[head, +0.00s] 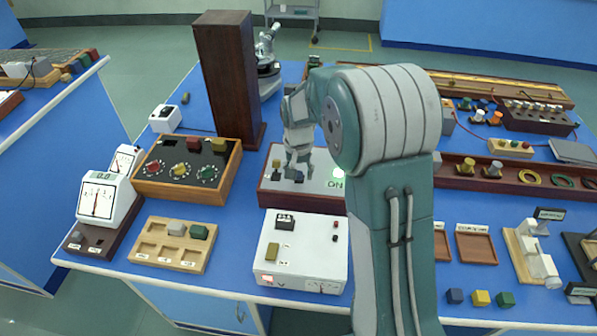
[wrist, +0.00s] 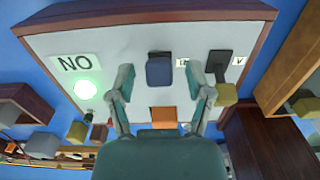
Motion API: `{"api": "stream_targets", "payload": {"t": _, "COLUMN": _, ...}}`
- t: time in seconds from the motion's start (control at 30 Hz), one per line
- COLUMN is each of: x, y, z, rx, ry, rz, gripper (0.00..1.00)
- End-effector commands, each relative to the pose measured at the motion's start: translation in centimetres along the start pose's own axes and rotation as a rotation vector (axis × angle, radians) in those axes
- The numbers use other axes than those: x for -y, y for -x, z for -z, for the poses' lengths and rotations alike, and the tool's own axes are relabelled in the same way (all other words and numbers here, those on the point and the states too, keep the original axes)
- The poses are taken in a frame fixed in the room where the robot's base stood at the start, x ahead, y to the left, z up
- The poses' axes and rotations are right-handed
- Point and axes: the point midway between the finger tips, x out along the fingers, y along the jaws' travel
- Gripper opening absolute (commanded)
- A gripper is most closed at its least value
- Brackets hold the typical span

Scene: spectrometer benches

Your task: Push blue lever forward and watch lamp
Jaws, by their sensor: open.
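The lever panel, a white-topped box with a dark red-brown frame (head: 262,188), stands mid-bench. Its blue lever (wrist: 159,71) shows in the wrist view, between my fingertips in the picture; I cannot tell whether they touch it. In the head view the lever is mostly hidden by my gripper (head: 298,172), which is over the panel. My gripper in the wrist view (wrist: 159,80) is open, one finger on each side. The lamp (wrist: 86,89) glows green beside the ON label (wrist: 75,64). A yellow-tipped lever (wrist: 226,94) is on the same panel.
A tall dark wooden column (head: 229,80) stands behind left of the panel. A box with coloured knobs (head: 187,167) is to the left. A white box (head: 302,252) is just in front. My arm hides the bench to the right of the panel.

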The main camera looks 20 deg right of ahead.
Motion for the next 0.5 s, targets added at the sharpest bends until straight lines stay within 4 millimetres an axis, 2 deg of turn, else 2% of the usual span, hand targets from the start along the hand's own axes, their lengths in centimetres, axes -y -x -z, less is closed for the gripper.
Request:
{"api": "stream_targets", "payload": {"t": 0.17, "x": 0.01, "y": -0.01, "z": 0.00, "rx": 0.000, "ry": 0.000, "rz": 0.000, "gripper": 0.66}}
{"api": "stream_targets", "payload": {"t": 0.2, "x": 0.01, "y": 0.00, "z": 0.01, "rx": 0.000, "ry": 0.000, "rz": 0.000, "gripper": 0.57}}
{"api": "stream_targets", "payload": {"t": 0.33, "x": 0.01, "y": 0.00, "z": 0.01, "rx": 0.000, "ry": 0.000, "rz": 0.000, "gripper": 0.00}}
{"api": "stream_targets", "payload": {"t": 0.5, "x": 0.05, "y": -0.04, "z": 0.04, "rx": 0.000, "ry": 0.000, "rz": 0.000, "gripper": 0.00}}
